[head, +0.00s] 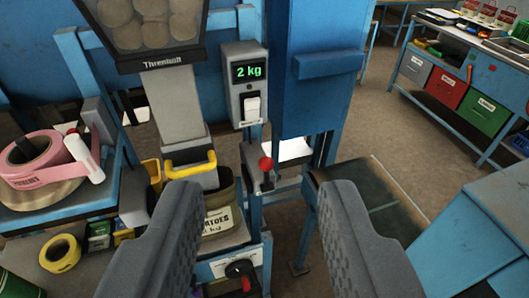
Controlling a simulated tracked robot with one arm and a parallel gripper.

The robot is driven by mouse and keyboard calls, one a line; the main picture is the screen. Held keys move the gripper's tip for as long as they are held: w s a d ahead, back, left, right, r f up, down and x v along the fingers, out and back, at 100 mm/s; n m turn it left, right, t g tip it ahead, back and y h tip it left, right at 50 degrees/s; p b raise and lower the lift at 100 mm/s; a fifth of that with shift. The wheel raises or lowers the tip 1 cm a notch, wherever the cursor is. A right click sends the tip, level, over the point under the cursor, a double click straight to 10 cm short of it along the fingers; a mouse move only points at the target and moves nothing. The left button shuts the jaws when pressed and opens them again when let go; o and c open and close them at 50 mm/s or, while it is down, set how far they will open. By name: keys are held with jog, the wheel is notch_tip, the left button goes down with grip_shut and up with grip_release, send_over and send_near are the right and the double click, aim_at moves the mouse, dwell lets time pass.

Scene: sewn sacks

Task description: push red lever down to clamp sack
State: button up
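The red lever (265,165) is a red ball knob on a short dark stem, on a grey housing right of the spout; it stands upright. The sack (217,217) is olive-brown with a white potato label and sits under the grey spout, its mouth around the spout's lower end. A yellow handle (190,165) crosses the spout just above the sack. My gripper (258,205) is open in the foreground, its two grey fingers wide apart with nothing between them. The lever lies beyond the fingertips, in the gap between them. The left finger hides part of the sack.
A hopper of potatoes (150,22) hangs above the spout. A scale display (249,72) reads 2 kg. A dark conveyor (367,205) stands at right. A bench with coloured drawers is at far right, with open floor before it.

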aim_at(268, 170)
jog(key=shift+s, duration=0.1)
jog(key=o, duration=0.4)
jog(key=shift+c, duration=0.2)
jog(key=w+d+f+n+t+h, duration=0.1)
jog(key=w+d+f, duration=0.1)
jog(key=w+f, duration=0.7)
jog(key=w+d+f+n, duration=0.1)
jog(key=w+d+f, duration=0.1)
jog(key=w+f, duration=0.7)
jog(key=w+a+f+n+t+y+p, duration=0.15)
jog(key=w+f, duration=0.25)
jog(key=f, duration=0.6)
jog(key=w+d+f+n+y, duration=0.1)
jog(key=w+f+n+y, duration=0.15)
jog(key=f, duration=0.65)
jog(key=w+a, duration=0.1)
jog(key=w, duration=0.8)
jog(key=w+a, duration=0.1)
jog(key=w, duration=0.4)
jog(key=shift+a+f+p, duration=0.2)
jog(key=shift+a+p, duration=0.1)
jog(key=shift+p, duration=0.1)
